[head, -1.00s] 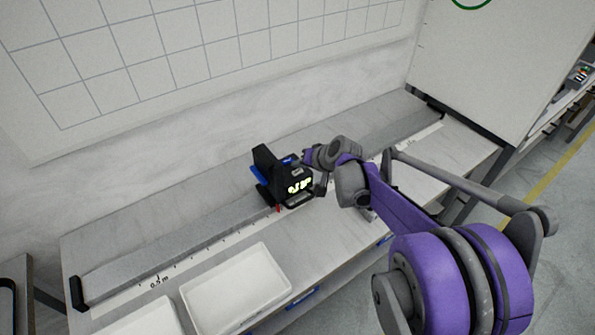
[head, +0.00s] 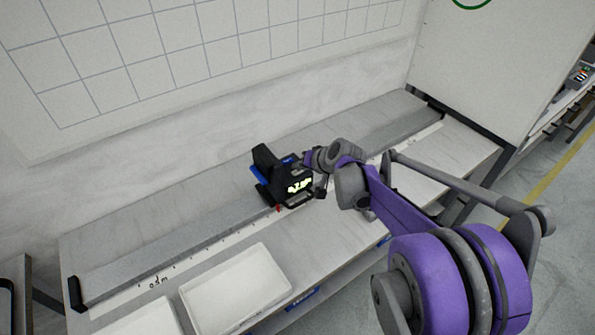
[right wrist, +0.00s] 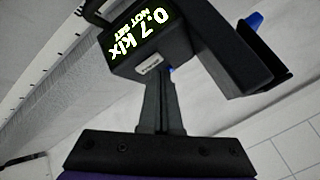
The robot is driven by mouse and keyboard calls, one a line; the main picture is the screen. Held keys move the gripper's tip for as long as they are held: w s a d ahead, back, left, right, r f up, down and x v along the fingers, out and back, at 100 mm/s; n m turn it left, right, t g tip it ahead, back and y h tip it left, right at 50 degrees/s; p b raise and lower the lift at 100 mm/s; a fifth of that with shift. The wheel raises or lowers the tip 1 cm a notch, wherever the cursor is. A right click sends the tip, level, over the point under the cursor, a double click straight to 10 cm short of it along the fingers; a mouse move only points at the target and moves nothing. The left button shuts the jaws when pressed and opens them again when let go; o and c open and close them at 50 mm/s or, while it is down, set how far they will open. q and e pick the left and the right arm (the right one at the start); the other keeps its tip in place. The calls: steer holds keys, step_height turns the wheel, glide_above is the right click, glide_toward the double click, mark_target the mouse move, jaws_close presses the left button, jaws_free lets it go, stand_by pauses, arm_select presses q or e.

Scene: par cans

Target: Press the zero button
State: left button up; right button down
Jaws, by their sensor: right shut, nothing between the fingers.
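A black meter (head: 268,172) with a lit display stands on the long grey rail on the bench. In the right wrist view its display (right wrist: 145,28) reads "0.7 klx" and "NOT SET". A small pale label (right wrist: 149,68) sits on the meter below the display; its lettering is too small to read. A bit of blue (right wrist: 172,69), possibly the zero button, shows beside my fingertips, mostly hidden by them. My right gripper (right wrist: 160,76) is shut and empty, its tips at the meter; I cannot tell if they touch. It also shows in the head view (head: 305,159). My left gripper is out of view.
The grey rail (head: 190,226) runs along the bench, with a marked scale (head: 215,243) in front. A white tray (head: 262,258) lies at the bench's front. A gridded wall panel (head: 170,60) is behind, a pale board (head: 500,70) at right.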

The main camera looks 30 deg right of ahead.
mark_target(299, 175)
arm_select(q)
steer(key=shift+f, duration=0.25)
arm_select(e)
steer(key=shift+f, duration=0.35)
steer(key=shift+r, duration=0.1)
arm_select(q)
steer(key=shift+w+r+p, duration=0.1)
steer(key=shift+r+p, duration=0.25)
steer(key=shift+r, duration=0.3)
arm_select(e)
steer(key=shift+r, duration=0.7)
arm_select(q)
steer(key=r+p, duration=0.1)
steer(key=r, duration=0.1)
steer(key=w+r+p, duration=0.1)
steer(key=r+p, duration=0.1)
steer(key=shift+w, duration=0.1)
arm_select(e)
step_height(299, 175, up, 5)
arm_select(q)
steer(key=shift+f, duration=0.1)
